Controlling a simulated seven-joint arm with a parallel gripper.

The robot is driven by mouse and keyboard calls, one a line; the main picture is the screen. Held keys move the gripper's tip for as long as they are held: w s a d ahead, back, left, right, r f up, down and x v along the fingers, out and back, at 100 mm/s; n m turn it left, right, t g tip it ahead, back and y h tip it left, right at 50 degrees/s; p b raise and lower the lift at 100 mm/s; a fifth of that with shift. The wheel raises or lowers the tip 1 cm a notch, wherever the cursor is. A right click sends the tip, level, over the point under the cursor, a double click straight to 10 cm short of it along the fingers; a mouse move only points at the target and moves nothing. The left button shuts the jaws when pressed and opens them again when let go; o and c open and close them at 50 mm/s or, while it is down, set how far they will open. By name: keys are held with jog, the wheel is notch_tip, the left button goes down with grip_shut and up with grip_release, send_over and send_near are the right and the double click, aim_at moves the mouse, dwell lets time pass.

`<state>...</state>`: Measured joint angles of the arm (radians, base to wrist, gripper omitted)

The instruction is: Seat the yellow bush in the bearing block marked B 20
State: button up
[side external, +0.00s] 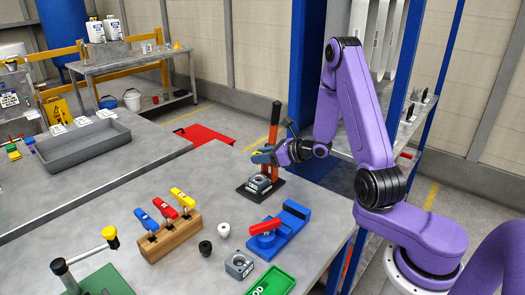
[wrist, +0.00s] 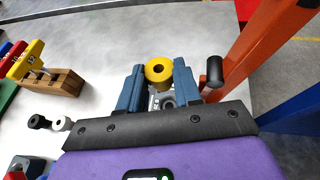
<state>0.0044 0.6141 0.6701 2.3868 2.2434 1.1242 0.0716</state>
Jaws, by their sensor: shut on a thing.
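The yellow bush (wrist: 158,70) is held between the two blue fingertips of my gripper (wrist: 158,80), with its dark bore facing the wrist camera. In the side view my gripper (side external: 264,157) hangs above a grey bearing block (side external: 259,185) on the dark base of the orange press. Part of this block (wrist: 165,101) shows just below the bush in the wrist view, and the bush appears clear of it. A second grey bearing block (side external: 239,264) sits near the table's front edge. The markings on both blocks are too small to read.
The orange press post (side external: 273,125) with its black handle stands close beside my gripper. A black bush (side external: 205,248) and a white bush (side external: 224,230) stand near a wooden rack (side external: 172,236). A blue fixture (side external: 290,222) with a red lever is nearer the front.

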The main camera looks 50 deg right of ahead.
aim_at(265, 179)
jog(key=shift+f, duration=1.9)
jog(key=shift+s, duration=0.2)
jog(key=shift+f, duration=1.45)
dwell(1.1)
jog(key=o, duration=1.1)
jog(key=shift+d, duration=0.1)
jog(key=shift+d, duration=0.1)
